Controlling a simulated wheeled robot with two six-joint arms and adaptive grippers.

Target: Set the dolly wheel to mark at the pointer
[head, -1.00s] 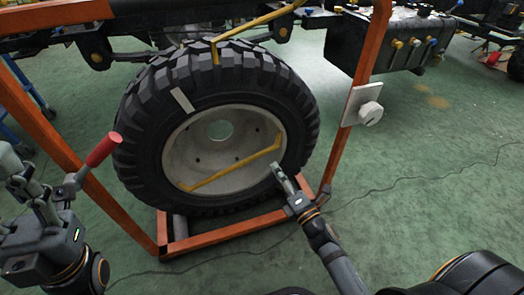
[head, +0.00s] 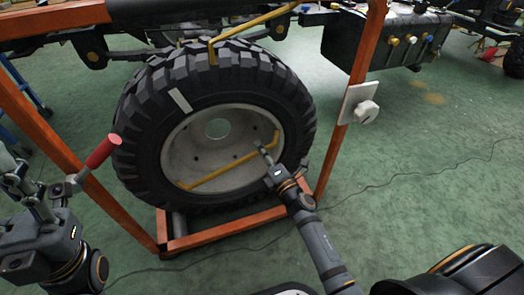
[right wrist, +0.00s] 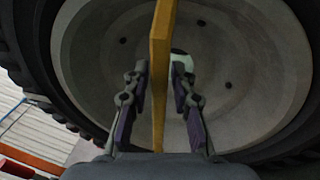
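The dolly wheel has a black tyre (head: 140,130) and a pale grey hub (head: 190,140), and stands upright in an orange frame. A white mark (head: 180,100) is on the tyre's upper left. The yellow pointer (head: 212,52) hangs over the tyre's top, to the right of the mark. A yellow bar (head: 215,174) crosses the hub at a slant. My right gripper (head: 260,147) is at the bar's right part. In the right wrist view the bar (right wrist: 160,85) passes between its open fingers, with gaps. My left gripper (head: 42,195) is beside a red-handled lever (head: 102,151); its fingers are unclear.
The orange frame (head: 345,130) surrounds the wheel, with a white plate and knob (head: 364,108) on its right post. Rollers (head: 178,224) lie under the tyre. A cable runs across the green floor, which is open to the right. A vehicle chassis stands behind.

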